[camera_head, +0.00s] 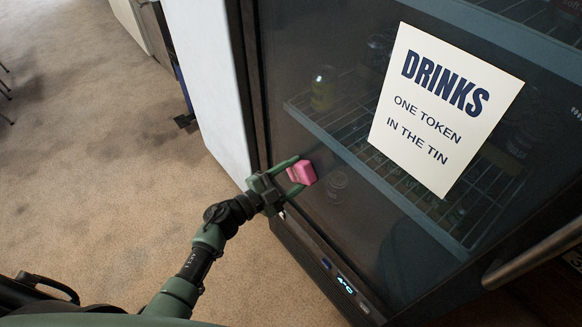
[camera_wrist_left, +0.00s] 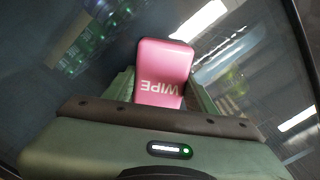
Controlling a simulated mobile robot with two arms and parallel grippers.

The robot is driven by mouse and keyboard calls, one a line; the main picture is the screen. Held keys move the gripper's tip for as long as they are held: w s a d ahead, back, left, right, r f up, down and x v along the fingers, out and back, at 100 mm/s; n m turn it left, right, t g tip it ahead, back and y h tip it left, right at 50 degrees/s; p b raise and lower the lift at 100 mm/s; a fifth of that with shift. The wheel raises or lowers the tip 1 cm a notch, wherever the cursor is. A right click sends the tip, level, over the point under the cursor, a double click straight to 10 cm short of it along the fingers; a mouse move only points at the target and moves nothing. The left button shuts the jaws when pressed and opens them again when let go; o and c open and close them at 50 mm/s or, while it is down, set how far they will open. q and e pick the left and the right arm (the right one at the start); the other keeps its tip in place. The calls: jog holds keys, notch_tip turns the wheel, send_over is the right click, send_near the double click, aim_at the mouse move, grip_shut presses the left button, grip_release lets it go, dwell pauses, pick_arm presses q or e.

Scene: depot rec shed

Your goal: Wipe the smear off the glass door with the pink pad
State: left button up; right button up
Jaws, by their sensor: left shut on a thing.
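The pink pad (camera_head: 302,172) is held between the fingers of my left gripper (camera_head: 293,173), at the lower left part of the glass door (camera_head: 310,140). In the left wrist view the pad (camera_wrist_left: 165,72) stands out between the fingers, with the word WIPE upside down on it. The pad is at or very near the glass; I cannot tell whether it touches. I cannot make out a smear on the glass in either view. My right gripper is not in view.
A white sign reading DRINKS (camera_head: 445,108) is on the door. A dark bar handle (camera_head: 533,254) sticks out at the lower right. A lit display (camera_head: 346,285) is below the glass. Shelves with cans and a jar (camera_head: 323,88) show behind it. Carpeted floor (camera_head: 100,150) is open on the left.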

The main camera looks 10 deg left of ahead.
aim_at(304, 183)
pick_arm(q)
jog(key=shift+s+d+r, duration=0.15)
jog(key=shift+s+d, duration=0.4)
jog(key=shift+d, duration=0.15)
jog(key=shift+s+d+p, duration=0.4)
jog(key=shift+d+p, duration=0.1)
jog(key=shift+d, duration=0.05)
jog(key=shift+s+d+p, duration=0.35)
jog(key=shift+s+d, duration=0.4)
jog(key=shift+d, duration=0.3)
jog(key=shift+s, duration=0.1)
jog(key=shift+w+a, duration=0.8)
jog(key=shift+a, duration=0.1)
jog(key=shift+w+a+b, duration=0.35)
jog(key=shift+w+a, duration=0.55)
jog(key=shift+a, duration=0.2)
jog(key=shift+w+a+b, duration=0.25)
jog(key=shift+w+a, duration=0.35)
jog(key=shift+a, duration=0.25)
jog(key=shift+w+a+b, duration=0.3)
jog(key=shift+w+a, duration=0.3)
jog(key=shift+a, duration=0.25)
jog(key=shift+w+a+b, duration=0.25)
jog(key=shift+w+a, duration=0.35)
jog(key=shift+a, duration=0.25)
